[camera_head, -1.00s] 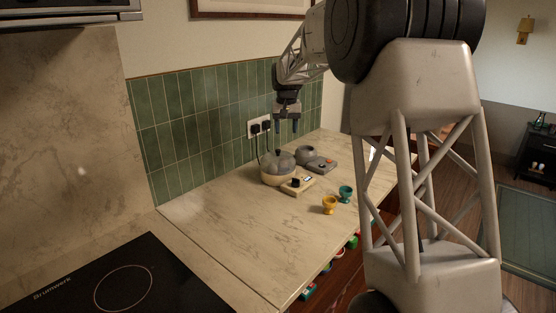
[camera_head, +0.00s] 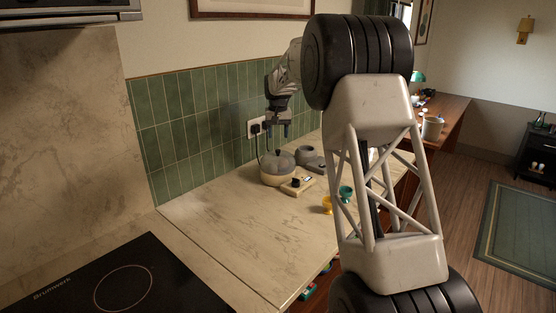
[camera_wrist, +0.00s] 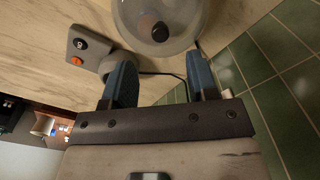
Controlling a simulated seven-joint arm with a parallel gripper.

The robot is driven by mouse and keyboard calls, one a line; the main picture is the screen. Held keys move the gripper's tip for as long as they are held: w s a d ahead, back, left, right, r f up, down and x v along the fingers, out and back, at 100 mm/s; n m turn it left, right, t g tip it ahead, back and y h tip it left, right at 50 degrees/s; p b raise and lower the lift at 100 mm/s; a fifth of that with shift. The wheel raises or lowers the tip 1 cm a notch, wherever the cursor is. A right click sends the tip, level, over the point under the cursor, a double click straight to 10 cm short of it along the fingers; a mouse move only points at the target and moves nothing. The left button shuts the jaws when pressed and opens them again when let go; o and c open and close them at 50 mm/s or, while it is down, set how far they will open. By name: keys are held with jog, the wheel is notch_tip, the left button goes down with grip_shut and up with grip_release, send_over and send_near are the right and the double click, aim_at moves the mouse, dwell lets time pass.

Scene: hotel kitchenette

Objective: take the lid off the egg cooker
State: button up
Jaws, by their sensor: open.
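The egg cooker (camera_head: 272,177) stands on the counter near the green tiled wall. My gripper (camera_head: 278,134) is above the cooker, pointing down, apart from the lid. In the wrist view my gripper (camera_wrist: 163,82) shows two blue fingers spread apart with nothing between them.
Yellow (camera_head: 327,204) and teal (camera_head: 346,193) egg cups stand nearer the counter edge. The counter's left part is clear, beside the black hob (camera_head: 120,285).

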aim_at(278, 150)
jog(key=shift+f, duration=1.25)
jog(key=shift+f, duration=0.1)
jog(key=shift+f, duration=2.5)
jog(key=shift+c, duration=0.4)
grip_shut()
jog(key=shift+r, duration=0.15)
